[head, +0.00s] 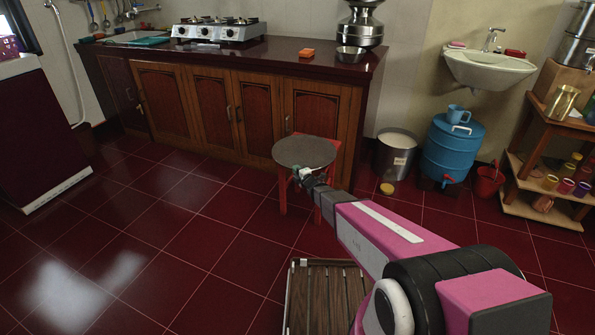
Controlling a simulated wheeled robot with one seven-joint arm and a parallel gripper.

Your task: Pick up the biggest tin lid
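A flat grey round disc (304,151) lies on top of a small red stool (283,192); I cannot tell whether it is a tin lid or the stool's seat. My gripper (301,174) is at the disc's near edge, at the far end of my pink arm. It is small and dark here, and I cannot tell whether its fingers are open or shut, or whether they touch the disc. A small yellow round thing (387,188), perhaps a lid, lies on the floor by a metal bin. No other clear tin lid shows.
A wooden counter (262,110) with a stove (218,29) stands behind the stool. A metal bin (384,163), a blue water drum (449,157) and a wooden shelf (532,180) stand to the right. A slatted wooden piece (322,295) lies in front. The left floor is clear.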

